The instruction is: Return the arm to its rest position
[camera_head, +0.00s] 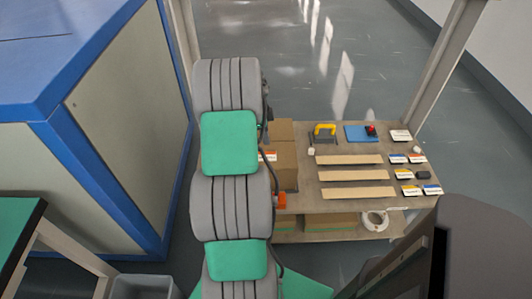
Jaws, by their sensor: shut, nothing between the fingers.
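My arm (229,209) runs down the middle of the head view, its grey ribbed links carrying green pads. The upper end of the visible arm is near the workbench's left side, and its lower end runs out of the bottom edge. A black cable follows its right side. My gripper is not seen in this view, so its fingers and what is near them are hidden.
A blue-framed cabinet (125,130) stands left. A dark shape (480,250) fills the lower right. Open floor (300,60) lies beyond.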

